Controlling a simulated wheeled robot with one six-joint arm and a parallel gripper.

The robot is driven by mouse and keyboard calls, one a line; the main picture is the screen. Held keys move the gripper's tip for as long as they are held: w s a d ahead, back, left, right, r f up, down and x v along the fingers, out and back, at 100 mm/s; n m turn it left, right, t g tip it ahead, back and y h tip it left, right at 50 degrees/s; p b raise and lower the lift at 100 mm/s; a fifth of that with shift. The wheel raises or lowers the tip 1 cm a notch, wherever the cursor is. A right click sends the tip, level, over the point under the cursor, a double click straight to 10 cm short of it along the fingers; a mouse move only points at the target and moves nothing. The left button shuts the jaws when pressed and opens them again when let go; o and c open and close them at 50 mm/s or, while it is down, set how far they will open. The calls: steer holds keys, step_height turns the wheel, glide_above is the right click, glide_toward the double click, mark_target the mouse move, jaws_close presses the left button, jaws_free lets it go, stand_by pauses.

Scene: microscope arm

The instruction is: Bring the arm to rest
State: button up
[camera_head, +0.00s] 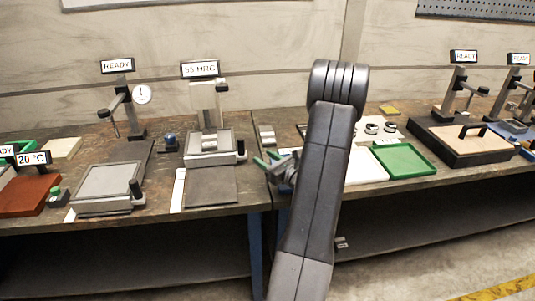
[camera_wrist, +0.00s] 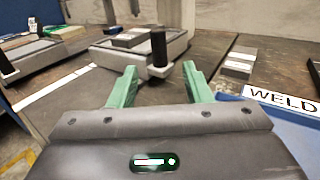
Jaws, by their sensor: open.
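My gripper (camera_wrist: 160,82) shows in the wrist view with its two green fingers spread apart and nothing between them. In the head view my gripper (camera_head: 266,161) is partly hidden behind my dark arm, over the front of the workbench. A grey instrument with a tray and a black handle (camera_wrist: 158,47) stands just beyond the fingers in the wrist view. It appears to be the hardness tester (camera_head: 210,150) marked HRC in the head view, left of my gripper. I cannot make out a microscope for certain.
A green tray (camera_head: 405,160) and a white plate lie right of my arm. Grey blocks (camera_wrist: 239,62) and a WELD label (camera_wrist: 282,101) lie right of the fingers. Two gauge stands marked READY stand at the far right. The floor in front of the benches is clear.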

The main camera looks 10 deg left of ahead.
mark_target(243, 145)
steer(key=p+x, duration=0.2)
steer(key=x, duration=1.1)
steer(key=shift+w+a+p, duration=0.2)
steer(key=shift+a+p, duration=0.1)
steer(key=shift+p, duration=0.05)
steer(key=shift+s+d, duration=0.15)
steer(key=shift+s, duration=0.2)
steer(key=shift+d, duration=0.1)
